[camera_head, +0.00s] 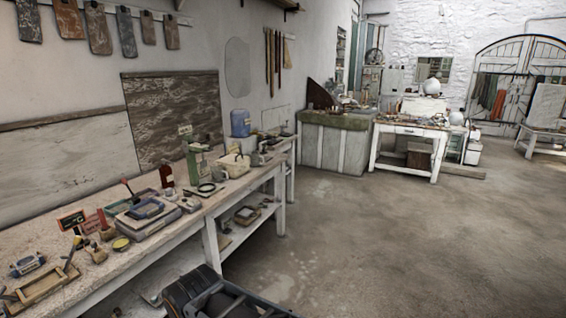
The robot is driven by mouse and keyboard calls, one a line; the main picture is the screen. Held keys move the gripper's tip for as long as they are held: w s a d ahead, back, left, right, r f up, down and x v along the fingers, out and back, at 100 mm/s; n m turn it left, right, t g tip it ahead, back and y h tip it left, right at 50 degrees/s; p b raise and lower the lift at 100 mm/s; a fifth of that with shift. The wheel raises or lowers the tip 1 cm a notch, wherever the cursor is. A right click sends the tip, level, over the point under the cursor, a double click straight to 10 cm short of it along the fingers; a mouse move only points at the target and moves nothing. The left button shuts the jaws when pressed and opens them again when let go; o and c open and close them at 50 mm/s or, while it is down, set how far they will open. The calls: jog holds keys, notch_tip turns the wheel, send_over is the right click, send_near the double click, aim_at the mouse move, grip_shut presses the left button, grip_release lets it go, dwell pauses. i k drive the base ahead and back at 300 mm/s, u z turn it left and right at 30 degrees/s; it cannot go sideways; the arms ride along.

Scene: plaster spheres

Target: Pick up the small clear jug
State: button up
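I cannot make out a small clear jug in this view. A long workbench (137,262) runs along the left wall, crowded with small tools and containers that are too small to tell apart fully. A dark red-brown bottle (166,176) stands near its back edge. My gripper does not show clearly enough to be identified.
A blue container (240,123) and a pale tub (235,166) stand farther along the bench. The concrete floor (400,240) is clear.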

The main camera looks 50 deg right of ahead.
aim_at(255, 157)
jog(key=z, duration=1.35)
